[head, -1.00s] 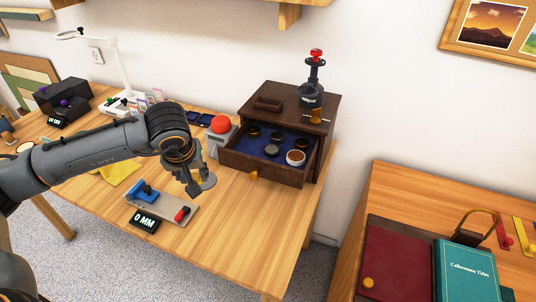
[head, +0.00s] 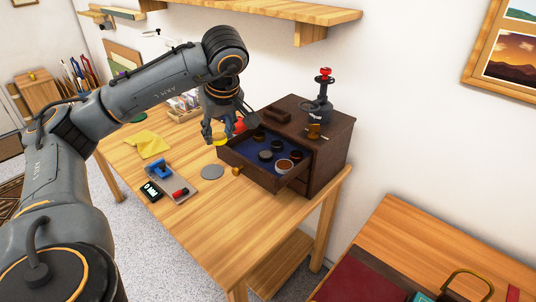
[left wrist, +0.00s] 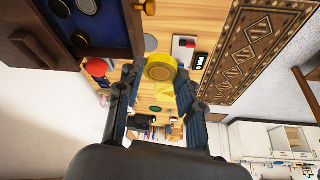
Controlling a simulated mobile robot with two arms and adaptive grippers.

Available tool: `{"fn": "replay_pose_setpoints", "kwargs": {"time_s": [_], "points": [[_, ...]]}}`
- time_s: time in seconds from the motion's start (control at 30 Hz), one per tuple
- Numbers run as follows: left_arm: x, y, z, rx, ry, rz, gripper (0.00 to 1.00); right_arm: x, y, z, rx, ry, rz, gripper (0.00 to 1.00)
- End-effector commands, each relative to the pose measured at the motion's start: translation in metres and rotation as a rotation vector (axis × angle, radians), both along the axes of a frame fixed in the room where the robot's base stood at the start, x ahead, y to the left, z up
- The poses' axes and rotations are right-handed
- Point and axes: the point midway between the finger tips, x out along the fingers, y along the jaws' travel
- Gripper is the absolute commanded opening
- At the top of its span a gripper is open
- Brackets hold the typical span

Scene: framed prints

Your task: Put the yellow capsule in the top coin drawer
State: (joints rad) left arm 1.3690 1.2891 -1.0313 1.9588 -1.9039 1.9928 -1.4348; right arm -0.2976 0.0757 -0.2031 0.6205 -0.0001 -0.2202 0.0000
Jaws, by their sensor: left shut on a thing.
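The yellow capsule (head: 220,139) is a small round disc, held at the fingertips of my left gripper (head: 226,131). In the left wrist view the yellow capsule (left wrist: 160,68) sits between the two dark fingers of the left gripper (left wrist: 157,76), which are shut on it. It is in the air, just left of the open drawer. The coin drawer (head: 262,174) is pulled out of a dark wooden cabinet (head: 327,160); it has a blue lining and holds several round pieces. Its blue inside (left wrist: 105,22) shows at upper left in the left wrist view. My right gripper is not in view.
A red button (head: 240,125) is behind my gripper. A stamp-like tool (head: 322,98) stands on the cabinet. A shelf (head: 270,20) hangs above.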

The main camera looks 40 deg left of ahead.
Motion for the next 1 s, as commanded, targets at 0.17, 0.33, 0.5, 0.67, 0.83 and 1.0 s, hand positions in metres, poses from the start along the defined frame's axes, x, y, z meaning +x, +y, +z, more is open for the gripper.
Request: {"fn": "replay_pose_setpoints", "kwargs": {"time_s": [0.17, 0.33, 0.5, 0.67, 0.83, 1.0], "points": [[0.037, 0.012, -0.015, -0.001, 0.003, 0.001, 0.07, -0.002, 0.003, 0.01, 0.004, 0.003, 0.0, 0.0], [0.078, 0.026, -0.034, 0.0, 0.003, 0.001, 0.07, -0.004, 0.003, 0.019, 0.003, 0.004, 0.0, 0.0], [0.103, 0.035, -0.068, 0.0, 0.005, 0.0, 0.07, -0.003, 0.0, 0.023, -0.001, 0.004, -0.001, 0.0], [0.117, 0.04, -0.086, 0.001, 0.002, -0.002, 0.07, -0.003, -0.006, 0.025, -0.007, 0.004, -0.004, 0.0], [0.125, 0.043, -0.098, 0.001, 0.003, -0.002, 0.07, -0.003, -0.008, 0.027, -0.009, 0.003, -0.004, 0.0], [0.124, 0.043, -0.12, 0.002, 0.003, -0.003, 0.07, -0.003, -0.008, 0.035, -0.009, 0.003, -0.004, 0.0]]}}
